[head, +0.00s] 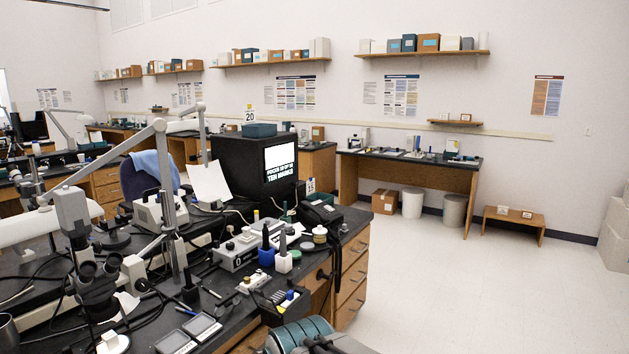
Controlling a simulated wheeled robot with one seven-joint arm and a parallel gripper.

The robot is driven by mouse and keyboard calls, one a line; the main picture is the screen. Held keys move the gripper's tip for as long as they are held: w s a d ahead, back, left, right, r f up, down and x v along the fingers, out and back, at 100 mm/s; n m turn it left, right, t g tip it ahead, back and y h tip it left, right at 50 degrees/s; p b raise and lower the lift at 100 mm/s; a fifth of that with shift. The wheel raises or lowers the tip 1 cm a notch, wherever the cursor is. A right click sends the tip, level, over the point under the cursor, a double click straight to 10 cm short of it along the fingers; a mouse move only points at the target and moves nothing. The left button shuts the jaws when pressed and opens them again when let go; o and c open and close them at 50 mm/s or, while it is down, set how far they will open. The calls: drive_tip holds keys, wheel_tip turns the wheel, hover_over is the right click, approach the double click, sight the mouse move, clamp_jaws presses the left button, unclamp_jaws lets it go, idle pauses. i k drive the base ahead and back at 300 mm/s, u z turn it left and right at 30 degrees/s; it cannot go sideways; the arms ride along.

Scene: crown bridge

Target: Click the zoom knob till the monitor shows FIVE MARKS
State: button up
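The monitor (232,164) is a dark boxy set on the black bench, with a small lit white screen (280,163). Its last line reads TEN MARKS; the smaller line above is hard to read. A grey microscope (76,217) with black eyepieces stands at the left front of the bench. I cannot make out which part is the zoom knob. A grey control box (236,253) with small knobs and a "0" label sits in front of the monitor. My gripper's fingers do not show. A teal ridged part at the bottom edge seems to be mine.
The black bench (356,224) is crowded with cables, bottles, a telephone (318,212), a white-bodied instrument (160,212) and flat dark trays (200,327). A lamp arm (168,180) rises beside the microscope. The pale floor (480,290) to the right is clear.

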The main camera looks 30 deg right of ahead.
sight(69, 290)
drive_tip(key=z, duration=0.8)
drive_tip(key=i, duration=1.6)
drive_tip(key=u, duration=4.45)
